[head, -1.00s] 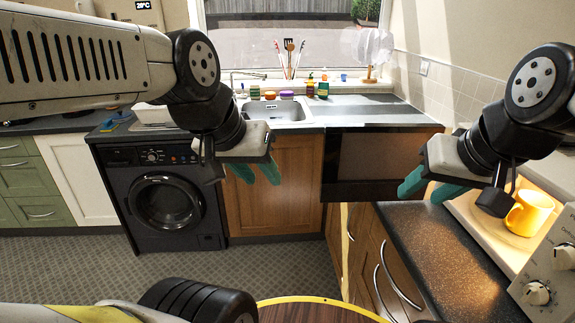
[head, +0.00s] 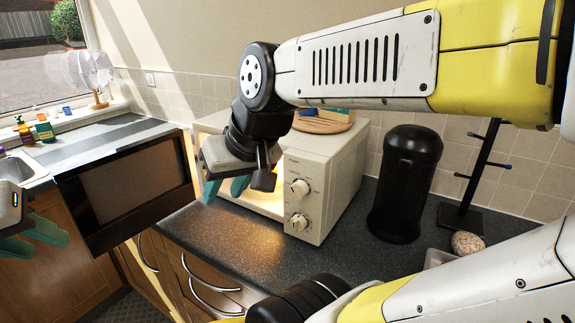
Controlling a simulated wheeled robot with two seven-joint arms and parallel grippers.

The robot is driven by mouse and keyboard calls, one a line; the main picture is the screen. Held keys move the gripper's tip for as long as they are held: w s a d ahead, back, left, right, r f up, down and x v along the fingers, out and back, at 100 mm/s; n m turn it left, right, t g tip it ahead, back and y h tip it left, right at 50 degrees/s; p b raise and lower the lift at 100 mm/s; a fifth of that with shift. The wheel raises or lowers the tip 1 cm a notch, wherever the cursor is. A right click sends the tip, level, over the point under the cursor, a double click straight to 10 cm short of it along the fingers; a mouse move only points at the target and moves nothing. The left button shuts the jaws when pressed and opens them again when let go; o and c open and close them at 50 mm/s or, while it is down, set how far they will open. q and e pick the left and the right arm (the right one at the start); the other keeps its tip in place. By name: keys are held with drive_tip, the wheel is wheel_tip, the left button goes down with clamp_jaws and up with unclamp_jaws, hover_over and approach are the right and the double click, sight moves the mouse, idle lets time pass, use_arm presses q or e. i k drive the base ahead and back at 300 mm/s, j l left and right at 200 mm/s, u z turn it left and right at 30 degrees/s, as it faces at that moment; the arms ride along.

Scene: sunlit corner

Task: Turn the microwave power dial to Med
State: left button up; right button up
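The cream microwave (head: 336,190) stands on the dark counter in the middle of the view, its front angled to the left. Its front panel has an upper dial (head: 300,188) and a lower dial (head: 299,222); their markings are too small to read. A dark door panel (head: 135,190) stands swung open at its left. My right gripper (head: 225,190) hangs in front of the lit opening, left of the dials and apart from them. Its teal fingers are spread and empty. My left gripper (head: 32,240) is at the left edge, partly cut off, its teal fingers apart and empty.
A black canister (head: 405,185) and a dark mug stand (head: 475,175) are right of the microwave. A round wooden item (head: 323,122) lies on top of it. The counter (head: 225,240) in front is clear.

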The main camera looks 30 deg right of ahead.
sight(299, 189)
drive_tip(key=z, duration=1.2)
drive_tip(key=k+l+u, duration=0.25)
drive_tip(key=u, duration=0.2)
drive_tip(key=k+l+u, duration=0.15)
drive_tip(key=k+u, duration=0.15)
drive_tip(key=u, duration=0.2)
drive_tip(key=k+u, duration=0.25)
drive_tip(key=u, duration=0.2)
